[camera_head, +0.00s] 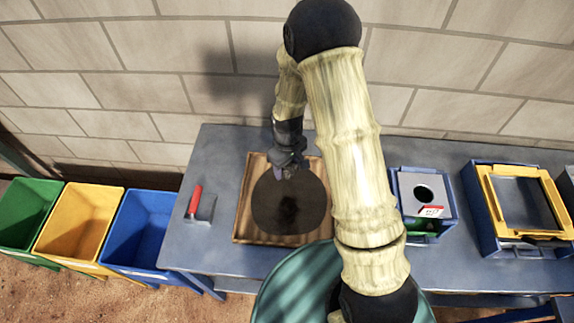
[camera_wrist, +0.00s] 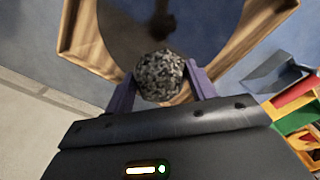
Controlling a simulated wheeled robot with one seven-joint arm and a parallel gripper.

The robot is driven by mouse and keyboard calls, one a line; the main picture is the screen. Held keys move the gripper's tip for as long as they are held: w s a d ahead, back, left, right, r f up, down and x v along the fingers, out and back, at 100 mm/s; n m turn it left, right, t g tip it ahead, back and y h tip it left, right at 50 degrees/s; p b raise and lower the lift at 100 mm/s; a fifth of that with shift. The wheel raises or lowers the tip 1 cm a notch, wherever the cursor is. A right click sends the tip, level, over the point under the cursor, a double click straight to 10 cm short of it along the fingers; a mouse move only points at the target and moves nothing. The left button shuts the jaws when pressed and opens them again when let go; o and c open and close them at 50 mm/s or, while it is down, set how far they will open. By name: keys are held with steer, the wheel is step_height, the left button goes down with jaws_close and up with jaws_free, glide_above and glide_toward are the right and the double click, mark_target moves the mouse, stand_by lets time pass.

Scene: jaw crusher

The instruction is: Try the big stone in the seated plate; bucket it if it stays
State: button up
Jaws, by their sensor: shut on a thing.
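My gripper (camera_head: 290,172) is above the wooden tray (camera_head: 240,205), over the upper part of a dark round patch (camera_head: 275,215) inside it. In the wrist view my gripper (camera_wrist: 160,82) has its two purple fingers shut on a grey speckled stone (camera_wrist: 160,72). The stone is not clearly visible in the head view. A blue box (camera_head: 447,225) right of my arm has a grey plate (camera_head: 408,186) with one round hole on top. A red and white label is on its front, with green showing below.
Green (camera_head: 30,215), yellow (camera_head: 75,228) and blue (camera_head: 135,235) buckets stand left of the table (camera_head: 215,150). A red-handled tool (camera_head: 195,202) lies left of the tray. A yellow-framed blue box (camera_head: 485,205) stands at the right. A teal round surface (camera_head: 290,295) is in front.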

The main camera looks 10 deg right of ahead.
steer(key=w+d+r+m, duration=0.6)
steer(key=w+d+m, duration=0.2)
steer(key=d+m, duration=0.1)
steer(key=shift+w+d+r+m, duration=0.25)
steer(key=shift+r+m, duration=0.05)
steer(key=shift+m, duration=0.6)
steer(key=shift+s+a, duration=0.1)
steer(key=shift+s, duration=0.05)
